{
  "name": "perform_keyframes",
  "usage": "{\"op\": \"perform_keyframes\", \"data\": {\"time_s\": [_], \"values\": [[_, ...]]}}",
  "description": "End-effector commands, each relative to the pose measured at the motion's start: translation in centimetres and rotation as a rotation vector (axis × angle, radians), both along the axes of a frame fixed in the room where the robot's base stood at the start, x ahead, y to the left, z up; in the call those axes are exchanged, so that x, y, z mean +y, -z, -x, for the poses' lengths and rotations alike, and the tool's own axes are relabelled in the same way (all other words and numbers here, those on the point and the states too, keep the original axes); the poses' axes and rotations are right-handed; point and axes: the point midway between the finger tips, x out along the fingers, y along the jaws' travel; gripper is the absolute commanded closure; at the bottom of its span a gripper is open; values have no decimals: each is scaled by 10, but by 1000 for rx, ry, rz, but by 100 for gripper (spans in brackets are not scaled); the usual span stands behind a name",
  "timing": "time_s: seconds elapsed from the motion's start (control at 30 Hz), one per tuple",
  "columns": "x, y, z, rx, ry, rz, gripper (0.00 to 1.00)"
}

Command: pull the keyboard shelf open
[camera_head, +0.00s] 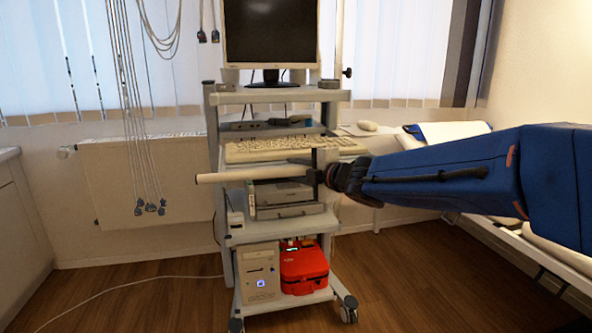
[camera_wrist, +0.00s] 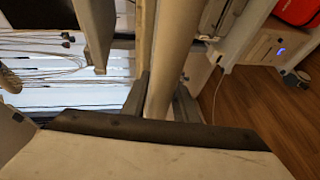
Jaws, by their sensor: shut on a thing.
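The keyboard shelf (camera_head: 345,146) is a pale board on the wheeled cart, below the monitor. A beige keyboard (camera_head: 280,147) lies on it. A pale round handle bar (camera_head: 250,173) runs across the front, just below the keyboard. My gripper (camera_head: 328,178) reaches in from the right and is shut on the bar near its right end. In the wrist view, the bar (camera_wrist: 174,62) passes between the two dark fingers of my gripper (camera_wrist: 162,100). My gripper hides the bar's right end in the head view. I cannot tell how far out the shelf stands.
A monitor (camera_head: 270,32) stands on top of the cart. Below are a white computer (camera_head: 258,275) and a red case (camera_head: 304,268). Cables (camera_head: 135,110) hang at the left. A bed (camera_head: 480,224) stands at the right. Wooden floor (camera_head: 400,275) is clear in front.

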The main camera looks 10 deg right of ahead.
Motion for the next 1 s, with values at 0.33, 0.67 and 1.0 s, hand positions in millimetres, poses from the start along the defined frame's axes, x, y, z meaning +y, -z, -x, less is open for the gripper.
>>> {"op": "perform_keyframes", "data": {"time_s": [0.33, 0.67, 1.0], "values": [[0, 0, 0, -1, 0, 0, 62], [-11, -6, 25, -3, 2, 0, 62], [-33, -17, 75, -5, 4, 2, 62]]}}
